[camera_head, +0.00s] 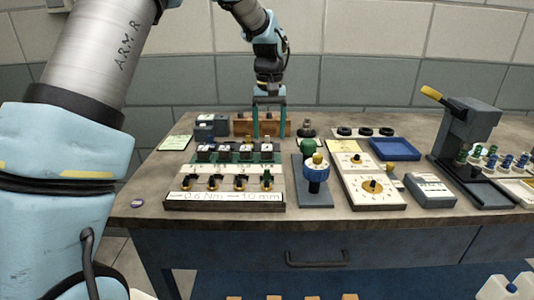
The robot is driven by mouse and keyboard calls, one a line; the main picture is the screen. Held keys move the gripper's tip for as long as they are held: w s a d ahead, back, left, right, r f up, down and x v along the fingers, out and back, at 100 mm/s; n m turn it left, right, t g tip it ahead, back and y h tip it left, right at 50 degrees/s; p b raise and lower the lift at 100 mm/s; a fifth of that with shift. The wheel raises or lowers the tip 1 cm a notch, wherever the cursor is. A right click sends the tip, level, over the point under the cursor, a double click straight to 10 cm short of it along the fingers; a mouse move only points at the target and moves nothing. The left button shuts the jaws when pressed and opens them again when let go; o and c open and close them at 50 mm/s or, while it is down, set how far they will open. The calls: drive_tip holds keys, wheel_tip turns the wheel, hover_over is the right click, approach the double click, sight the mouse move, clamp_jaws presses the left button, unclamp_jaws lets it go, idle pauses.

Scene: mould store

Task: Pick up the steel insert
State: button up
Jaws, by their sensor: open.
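My gripper (269,135) points straight down over the back of the bench, its two teal fingers apart with no object visible held between them. It is in front of a brown wooden block (242,127) and behind the row of dark blocks on a pale fixture board (225,203). I cannot pick out the steel insert for certain. A small greyish part on a dark round base (307,131) stands just right of my gripper. The fingertips are close to the dark blocks; whether they touch anything is unclear.
Right of the board stand a blue-and-green knobbed fixture (316,176), a dial panel (372,187), a grey box (430,190), a blue tray (395,149) and a tall dark press (468,128). Dark blue-grey boxes (204,130) stand back left. The bench's front left is mostly clear.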

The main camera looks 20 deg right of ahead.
sight(267, 148)
drive_tip(key=f, duration=0.1)
drive_tip(key=f+p, duration=0.1)
drive_tip(key=f, duration=0.3)
drive_tip(key=shift+a+f, duration=0.1)
drive_tip(key=shift+a, duration=0.3)
clamp_jaws()
idle(0.4)
